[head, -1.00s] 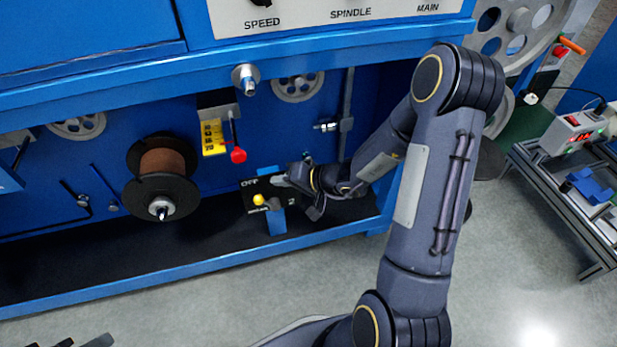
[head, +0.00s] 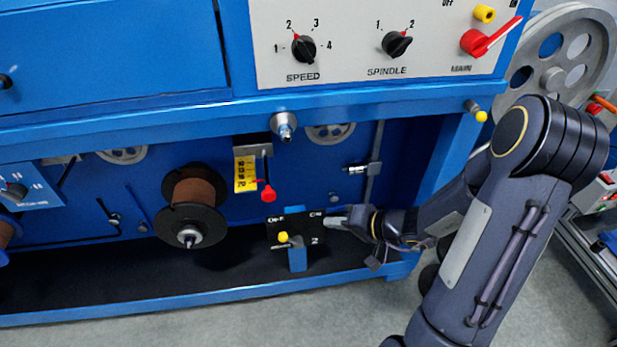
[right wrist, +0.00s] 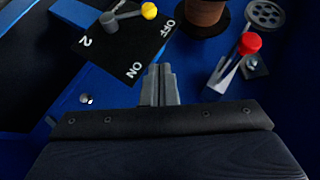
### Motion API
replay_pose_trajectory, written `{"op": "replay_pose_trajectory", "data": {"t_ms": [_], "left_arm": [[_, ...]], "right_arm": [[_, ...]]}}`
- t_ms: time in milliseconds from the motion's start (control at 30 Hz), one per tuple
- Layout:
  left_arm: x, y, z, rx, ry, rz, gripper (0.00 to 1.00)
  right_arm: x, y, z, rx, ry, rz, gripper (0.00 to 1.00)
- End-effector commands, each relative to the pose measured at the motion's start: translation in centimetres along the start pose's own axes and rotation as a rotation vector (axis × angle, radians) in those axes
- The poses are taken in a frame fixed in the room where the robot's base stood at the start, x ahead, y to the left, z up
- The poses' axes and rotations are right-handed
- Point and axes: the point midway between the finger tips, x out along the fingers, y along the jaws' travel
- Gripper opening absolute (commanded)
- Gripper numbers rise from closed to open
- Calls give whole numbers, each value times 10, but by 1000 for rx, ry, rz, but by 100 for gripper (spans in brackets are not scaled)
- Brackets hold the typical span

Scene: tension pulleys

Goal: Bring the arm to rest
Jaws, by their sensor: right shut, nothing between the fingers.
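My right arm comes in from the right in the head view. Its gripper (head: 333,222) is inside the blue machine's lower bay, just right of a black switch plate (head: 312,229) marked OFF and ON. In the right wrist view the fingers (right wrist: 160,84) are shut with nothing between them. The switch plate (right wrist: 127,62) lies just beyond them, and its yellow-knobbed lever (right wrist: 125,16) points toward OFF. I cannot tell whether the fingertips touch the plate. My left gripper is not in view.
A copper wire spool (head: 196,192) stands left of the plate. A red-knobbed lever (head: 268,193) by a yellow scale (head: 245,174) hangs above it. The machine's blue beam (head: 390,103) runs over the bay. Grey floor (head: 200,325) is clear in front.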

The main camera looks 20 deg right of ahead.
Motion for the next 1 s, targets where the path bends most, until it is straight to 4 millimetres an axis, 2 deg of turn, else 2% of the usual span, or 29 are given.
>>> {"op": "replay_pose_trajectory", "data": {"t_ms": [133, 233, 367, 433, 533, 600, 700, 800, 1000], "left_arm": [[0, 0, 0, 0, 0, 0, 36], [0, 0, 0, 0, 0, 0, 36], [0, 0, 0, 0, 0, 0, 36], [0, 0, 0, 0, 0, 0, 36], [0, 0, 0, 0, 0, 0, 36], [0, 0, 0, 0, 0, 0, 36], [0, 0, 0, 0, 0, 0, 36], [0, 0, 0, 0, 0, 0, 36], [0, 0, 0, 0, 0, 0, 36]], "right_arm": [[0, -2, 0, -2, -2, -2, 0], [-5, -20, 4, -22, -28, -27, 0], [-25, -72, 24, -85, -130, -80, 0], [-42, -102, 46, -135, -211, -89, 0], [-70, -128, 80, -212, -315, -47, 0], [-88, -135, 99, -257, -359, 11, 0], [-110, -134, 117, -307, -380, 103, 0], [-126, -129, 126, -347, -368, 189, 0], [-153, -115, 131, -397, -282, 341, 0]]}}
